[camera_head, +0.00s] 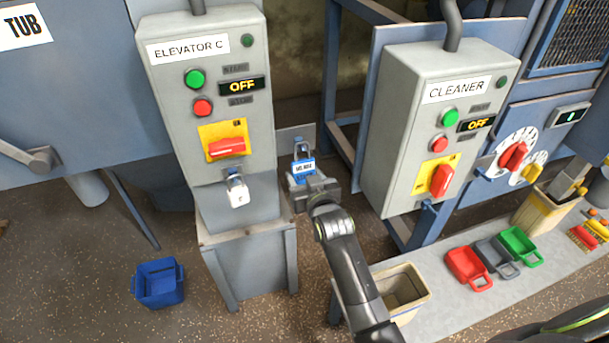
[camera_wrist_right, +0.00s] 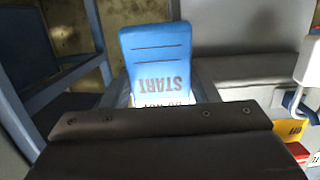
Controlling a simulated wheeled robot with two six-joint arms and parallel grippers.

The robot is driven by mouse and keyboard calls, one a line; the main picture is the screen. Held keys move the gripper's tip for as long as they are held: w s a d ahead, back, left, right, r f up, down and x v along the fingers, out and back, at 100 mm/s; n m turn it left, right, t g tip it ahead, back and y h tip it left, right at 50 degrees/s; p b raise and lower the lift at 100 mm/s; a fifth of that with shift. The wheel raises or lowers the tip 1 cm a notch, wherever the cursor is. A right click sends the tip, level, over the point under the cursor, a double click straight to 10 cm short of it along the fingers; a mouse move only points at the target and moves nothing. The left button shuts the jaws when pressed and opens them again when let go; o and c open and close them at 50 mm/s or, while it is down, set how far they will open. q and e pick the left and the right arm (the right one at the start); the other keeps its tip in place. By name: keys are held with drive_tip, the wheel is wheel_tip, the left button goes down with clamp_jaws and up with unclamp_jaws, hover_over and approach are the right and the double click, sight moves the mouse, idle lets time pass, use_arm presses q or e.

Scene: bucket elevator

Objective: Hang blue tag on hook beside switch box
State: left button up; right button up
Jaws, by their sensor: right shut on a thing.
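The blue tag (camera_head: 303,167) is just right of the grey ELEVATOR C switch box (camera_head: 215,110), in front of a small grey plate (camera_head: 290,135) that carries the hook. My right gripper (camera_head: 312,188) is shut on the tag's lower end and holds it upright. In the right wrist view the tag (camera_wrist_right: 157,55) stands beyond the dark fingers, with START reading upside down. The tag's top is close to the hook; I cannot tell whether it is around it or only in front. My left gripper is not in view.
A white padlock (camera_head: 237,191) hangs below the red switch handle. The CLEANER box (camera_head: 430,130) stands to the right. A blue bucket (camera_head: 159,283) is on the floor. A bench (camera_head: 440,315) at right holds a beige bin (camera_head: 402,290) and red, grey and green scoops.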

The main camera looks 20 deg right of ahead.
idle(0.4)
drive_tip(key=o, duration=1.1)
drive_tip(key=shift+s+p, duration=0.4)
drive_tip(key=shift+s, duration=0.05)
drive_tip(key=shift+s+d+f+p, duration=0.15)
drive_tip(key=shift+s+p, duration=0.75)
drive_tip(key=shift+s, duration=1.4)
drive_tip(key=shift+s+f+p, duration=0.2)
drive_tip(key=shift+s+p, duration=0.65)
drive_tip(key=shift+s, duration=1.45)
